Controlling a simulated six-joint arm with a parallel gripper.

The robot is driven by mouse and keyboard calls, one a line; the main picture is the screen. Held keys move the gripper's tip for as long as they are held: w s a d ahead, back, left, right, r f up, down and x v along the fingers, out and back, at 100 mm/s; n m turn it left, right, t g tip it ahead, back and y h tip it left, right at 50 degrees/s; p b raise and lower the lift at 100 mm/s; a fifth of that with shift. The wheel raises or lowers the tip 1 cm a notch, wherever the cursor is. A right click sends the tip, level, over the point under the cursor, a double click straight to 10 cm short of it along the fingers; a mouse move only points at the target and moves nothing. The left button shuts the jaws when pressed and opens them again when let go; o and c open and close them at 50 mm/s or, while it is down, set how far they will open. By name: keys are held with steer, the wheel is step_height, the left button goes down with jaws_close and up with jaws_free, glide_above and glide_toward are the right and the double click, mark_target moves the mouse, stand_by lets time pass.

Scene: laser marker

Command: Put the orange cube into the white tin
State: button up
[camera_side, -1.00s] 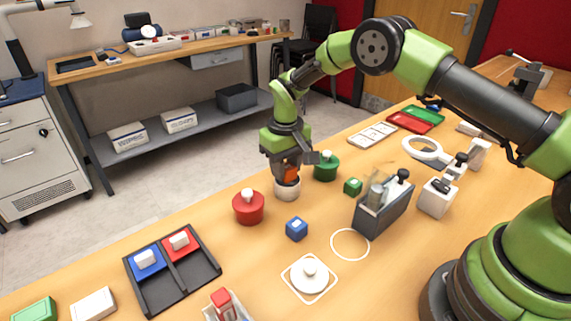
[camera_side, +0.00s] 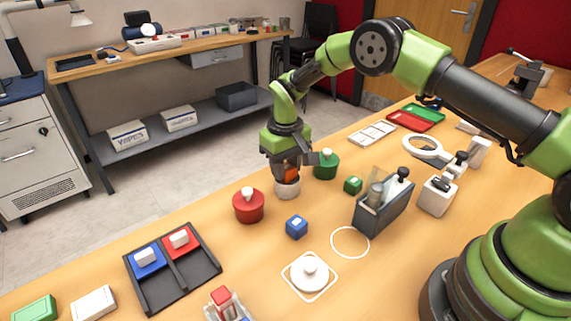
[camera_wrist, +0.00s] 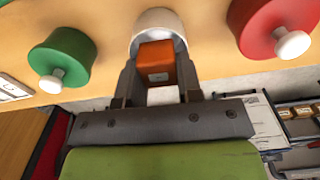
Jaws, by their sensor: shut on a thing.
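The orange cube (camera_side: 291,175) is between the fingers of my gripper (camera_side: 287,177), directly above the mouth of the white tin (camera_side: 287,190). In the wrist view the orange cube (camera_wrist: 156,64) sits between the two fingers of my gripper (camera_wrist: 158,68), and the open white tin (camera_wrist: 158,20) is just beyond it. The cube overlaps the tin's rim in the picture; I cannot tell whether its lower part is inside. The white lid with a knob (camera_side: 309,274) lies apart on a square outline on the table.
A red tin (camera_side: 248,207) and a green tin (camera_side: 326,167), both lidded, stand either side of the white tin.

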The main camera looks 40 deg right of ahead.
steer(key=shift+f, duration=0.2)
steer(key=o, duration=1)
step_height(320, 180, up, 10)
